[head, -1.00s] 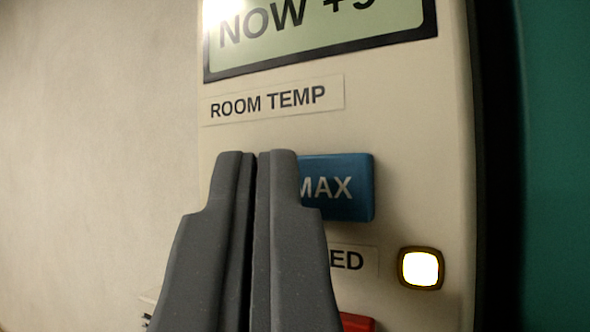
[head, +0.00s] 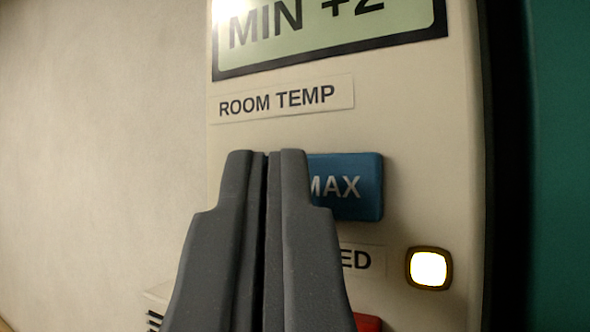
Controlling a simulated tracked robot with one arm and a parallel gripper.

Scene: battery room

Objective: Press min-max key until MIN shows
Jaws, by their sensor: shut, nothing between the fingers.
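The display (head: 330,32) at the top of the beige panel (head: 440,130) reads "MIN +2", its upper part cut off by the frame edge. A "ROOM TEMP" label (head: 282,98) sits below it. The blue key (head: 348,190) is below the label; only "MAX" of its lettering shows, and my gripper hides its left part. My gripper (head: 267,155) is shut and empty, its tips in front of the key's left side. I cannot tell whether the tips touch the key.
A lit square lamp (head: 429,269) is at the lower right of the panel. A partly hidden label ending in "ED" (head: 358,260) and a red key (head: 367,322) lie below the blue key. A plain wall (head: 100,150) is at left, a teal surface (head: 560,160) at right.

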